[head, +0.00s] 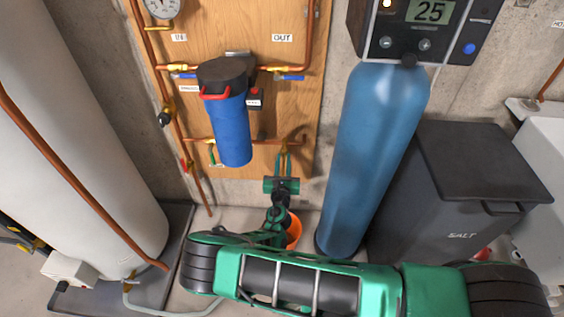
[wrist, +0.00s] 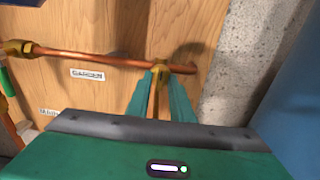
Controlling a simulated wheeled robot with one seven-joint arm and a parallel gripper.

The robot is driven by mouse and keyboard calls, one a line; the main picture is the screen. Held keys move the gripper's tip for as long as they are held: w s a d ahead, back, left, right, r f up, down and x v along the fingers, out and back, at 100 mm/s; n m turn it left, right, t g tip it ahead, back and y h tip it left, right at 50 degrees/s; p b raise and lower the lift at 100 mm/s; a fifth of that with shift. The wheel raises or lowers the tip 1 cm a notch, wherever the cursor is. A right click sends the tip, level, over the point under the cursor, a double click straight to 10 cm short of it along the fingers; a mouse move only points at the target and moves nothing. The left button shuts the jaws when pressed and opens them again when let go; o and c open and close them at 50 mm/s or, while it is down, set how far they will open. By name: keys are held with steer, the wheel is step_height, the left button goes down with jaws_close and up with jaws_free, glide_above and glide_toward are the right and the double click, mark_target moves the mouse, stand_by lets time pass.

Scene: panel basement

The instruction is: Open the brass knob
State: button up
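A small brass fitting, apparently the brass knob (wrist: 158,71), sits near the right end of a copper pipe on the wooden panel in the wrist view. My gripper (wrist: 161,76) reaches up to it, with its two green fingertips apart and on either side of the brass. Whether the fingers press on it is not clear. In the head view my gripper (head: 284,153) points at the lower right of the panel, just below the pipe end. The knob is mostly hidden by the fingertips there.
A blue filter housing (head: 232,130) with a dark cap hangs on the wooden panel (head: 225,30), left of my gripper. A blue tank (head: 372,150) and a dark salt bin (head: 455,190) stand to the right. A white tank (head: 85,130) stands at left. An orange bucket (head: 294,232) is below.

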jaws_close()
steer(key=shift+m, duration=0.5)
steer(key=shift+o, duration=1.8)
jaws_free()
